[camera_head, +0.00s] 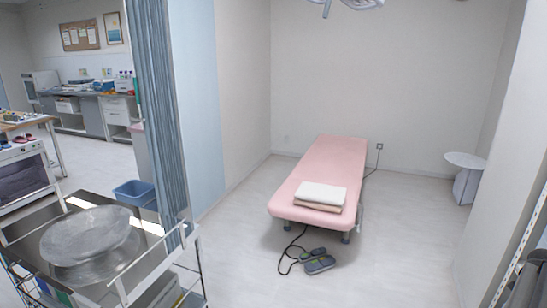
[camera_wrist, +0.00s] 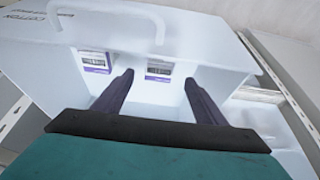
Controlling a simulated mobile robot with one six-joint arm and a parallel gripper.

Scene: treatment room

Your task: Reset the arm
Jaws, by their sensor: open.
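My gripper (camera_wrist: 158,80) shows in the wrist view, with two dark fingers spread apart and nothing between them. Beyond the fingertips is a white box (camera_wrist: 215,45) with a white handle and two purple-and-white labels. Printing that looks like "COTTON" is on its upper left. I cannot tell whether the fingers touch the box. My arm and gripper do not show in the head view.
A pink treatment bed (camera_head: 325,170) with folded towels (camera_head: 320,195) stands mid-room; a foot pedal (camera_head: 318,261) lies before it. A metal cart (camera_head: 25,245) with a basin (camera_head: 88,238) is at left by a blue curtain (camera_head: 160,110). A round white table (camera_head: 465,160) stands right.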

